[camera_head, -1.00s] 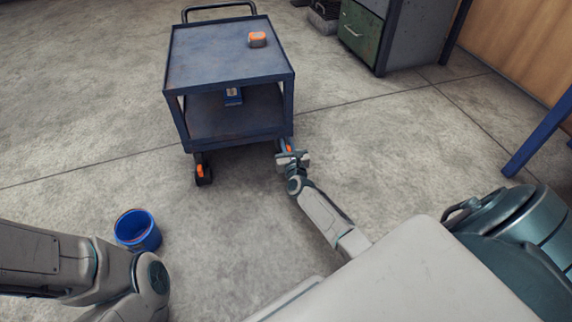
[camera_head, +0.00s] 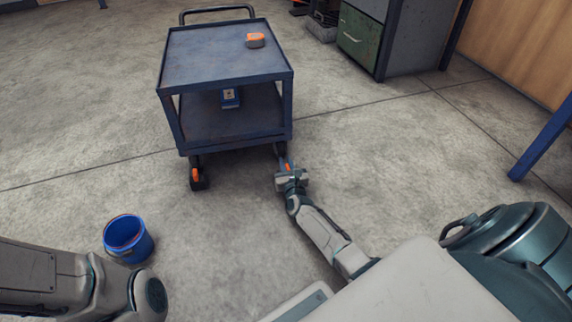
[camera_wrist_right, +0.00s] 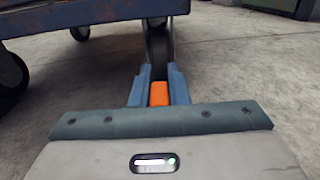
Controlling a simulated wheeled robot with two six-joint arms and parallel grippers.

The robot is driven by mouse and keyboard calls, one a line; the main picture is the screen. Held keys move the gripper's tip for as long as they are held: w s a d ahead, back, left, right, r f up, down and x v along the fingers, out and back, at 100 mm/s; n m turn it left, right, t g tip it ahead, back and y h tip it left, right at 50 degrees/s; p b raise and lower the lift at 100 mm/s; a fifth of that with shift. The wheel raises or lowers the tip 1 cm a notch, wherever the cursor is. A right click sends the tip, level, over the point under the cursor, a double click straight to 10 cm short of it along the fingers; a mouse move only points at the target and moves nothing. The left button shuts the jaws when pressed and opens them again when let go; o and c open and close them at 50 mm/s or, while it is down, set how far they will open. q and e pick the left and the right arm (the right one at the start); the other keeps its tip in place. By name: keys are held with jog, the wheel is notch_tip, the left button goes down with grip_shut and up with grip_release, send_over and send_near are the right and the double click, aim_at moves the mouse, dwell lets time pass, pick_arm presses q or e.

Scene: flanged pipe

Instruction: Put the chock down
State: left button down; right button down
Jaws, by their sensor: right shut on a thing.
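The orange chock (camera_wrist_right: 158,93) sits between the fingers of my right gripper (camera_wrist_right: 157,78) in the right wrist view. The gripper is shut on it, low over the floor. A dark caster wheel (camera_wrist_right: 157,50) of the cart stands right behind the chock. I cannot tell whether the chock touches the wheel or the floor. In the head view my right gripper (camera_head: 287,165) is at the front right caster of the blue cart (camera_head: 225,76), with a bit of orange showing. My left gripper is out of view; only part of that arm shows at the lower left.
Another orange piece (camera_head: 196,174) is at the front left caster. An orange item (camera_head: 255,40) lies on the cart top and a blue box (camera_head: 230,98) on its lower shelf. A blue bucket (camera_head: 127,238) stands on the floor, left. The floor right of the cart is clear.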

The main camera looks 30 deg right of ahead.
jog(key=c, duration=1.4)
grip_release()
jog(key=shift+f, duration=0.1)
jog(key=shift+r, duration=0.2)
jog(key=shift+s+a+p, duration=0.1)
jog(key=shift+s+p, duration=0.25)
jog(key=shift+p, duration=0.15)
jog(key=p+v, duration=0.3)
jog(key=v, duration=0.6)
jog(key=shift+s+a+r+p, duration=0.1)
jog(key=shift+s+a+p, duration=0.1)
jog(key=shift+s+p, duration=0.15)
jog(key=shift+v, duration=0.75)
